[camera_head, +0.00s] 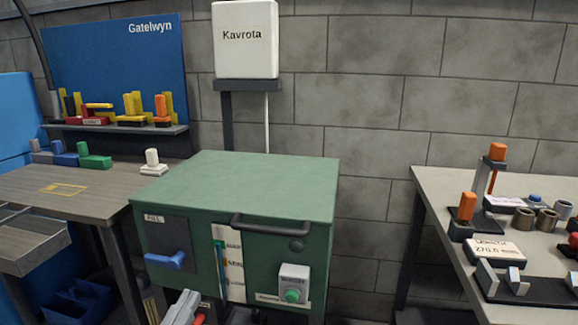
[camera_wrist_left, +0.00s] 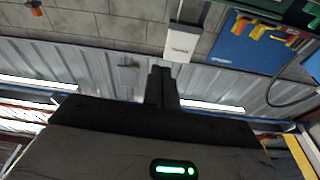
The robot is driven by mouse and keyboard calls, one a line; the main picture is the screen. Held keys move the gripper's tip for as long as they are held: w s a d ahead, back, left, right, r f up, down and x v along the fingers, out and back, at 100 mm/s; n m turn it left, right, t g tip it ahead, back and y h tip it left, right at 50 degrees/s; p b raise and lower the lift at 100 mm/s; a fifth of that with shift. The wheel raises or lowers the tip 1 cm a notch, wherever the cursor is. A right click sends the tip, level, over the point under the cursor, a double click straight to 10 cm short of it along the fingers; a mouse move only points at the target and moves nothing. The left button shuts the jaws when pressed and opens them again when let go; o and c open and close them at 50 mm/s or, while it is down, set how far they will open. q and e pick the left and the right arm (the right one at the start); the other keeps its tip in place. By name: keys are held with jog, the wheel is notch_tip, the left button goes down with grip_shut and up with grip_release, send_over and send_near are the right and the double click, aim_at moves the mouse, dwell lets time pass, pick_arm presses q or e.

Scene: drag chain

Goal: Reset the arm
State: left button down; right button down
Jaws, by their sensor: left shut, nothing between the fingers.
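My left gripper (camera_head: 186,298) shows at the bottom edge of the head view, in front of the lower part of the green cabinet (camera_head: 262,180). Only its upper end is in the picture. In the left wrist view its dark fingers (camera_wrist_left: 162,84) are together, with nothing between them. That view looks toward the ceiling and wall, with the white Kavrota box (camera_wrist_left: 182,42) and the blue board (camera_wrist_left: 245,48) at the top. My right gripper is in neither view.
The cabinet has a black handle (camera_head: 284,224), a blue lever (camera_head: 166,261) and a green button (camera_head: 292,296). A wooden table (camera_head: 62,190) stands at left, below a shelf (camera_head: 115,129) with coloured parts. A bench (camera_head: 448,190) with several parts stands at right.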

pick_arm(q)
jog(key=s+f+g+p, duration=0.1)
jog(key=s+f+g, duration=0.2)
jog(key=f, duration=0.4)
jog(key=s+f+g+p, duration=0.1)
jog(key=s+f+g, duration=0.2)
jog(key=f, duration=0.4)
jog(key=s+f+n+g+y+p, duration=0.1)
jog(key=s+f+g, duration=0.2)
jog(key=f, duration=0.4)
jog(key=shift+s+f+p, duration=0.25)
jog(key=shift+s+p, duration=0.05)
jog(key=shift+p, duration=0.1)
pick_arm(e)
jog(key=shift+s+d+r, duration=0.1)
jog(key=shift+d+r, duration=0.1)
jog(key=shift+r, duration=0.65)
